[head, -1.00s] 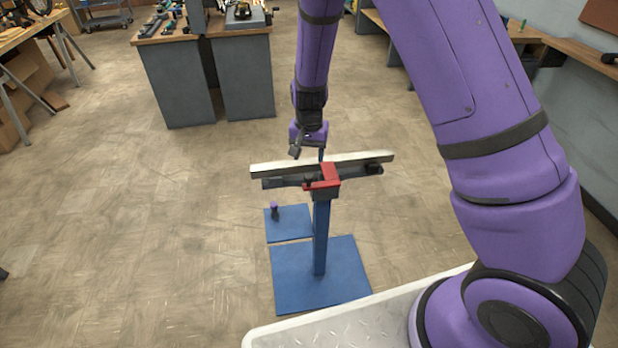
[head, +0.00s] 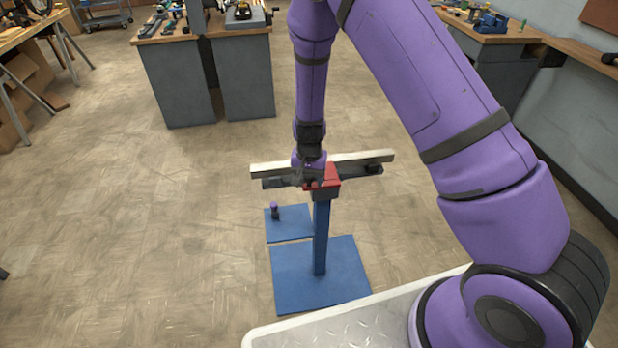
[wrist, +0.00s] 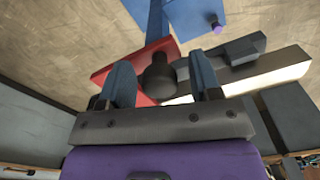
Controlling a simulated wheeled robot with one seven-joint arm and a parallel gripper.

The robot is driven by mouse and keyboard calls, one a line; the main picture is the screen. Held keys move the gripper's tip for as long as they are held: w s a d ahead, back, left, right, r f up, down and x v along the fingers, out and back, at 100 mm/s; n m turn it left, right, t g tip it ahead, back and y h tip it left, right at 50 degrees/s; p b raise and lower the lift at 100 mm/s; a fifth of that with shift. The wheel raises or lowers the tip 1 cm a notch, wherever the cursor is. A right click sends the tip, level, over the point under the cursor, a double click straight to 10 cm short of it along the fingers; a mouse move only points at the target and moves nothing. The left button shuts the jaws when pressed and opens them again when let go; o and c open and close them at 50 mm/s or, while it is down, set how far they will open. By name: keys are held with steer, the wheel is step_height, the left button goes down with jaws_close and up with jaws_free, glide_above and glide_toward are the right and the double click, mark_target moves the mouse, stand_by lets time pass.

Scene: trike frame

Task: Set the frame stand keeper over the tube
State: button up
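The stand has a blue post (head: 321,238) on a blue base plate (head: 318,275) and a red head piece (head: 328,181) on top. The red piece also shows in the wrist view (wrist: 108,76), with a black round knob (wrist: 158,80) by it. I take this knobbed part to be the keeper. The pale tube (head: 363,157) lies across the stand top, and in the wrist view (wrist: 265,75) it runs off to the right. My gripper (head: 312,178) is at the stand top, fingers apart on either side of the knob (wrist: 162,68). Whether they touch it is unclear; my gripper hides part of the tube.
A dark bar (head: 352,171) runs alongside the tube. A small blue plate (head: 290,226) with a purple-topped peg (head: 274,210) lies on the floor left of the stand. A workbench (head: 205,80) stands behind.

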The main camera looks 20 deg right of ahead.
jaws_close()
steer(key=w, duration=0.6)
steer(key=shift+d, duration=0.3)
steer(key=shift+r, duration=0.1)
steer(key=shift+o, duration=0.2)
jaws_free()
step_height(320, 180, up, 11)
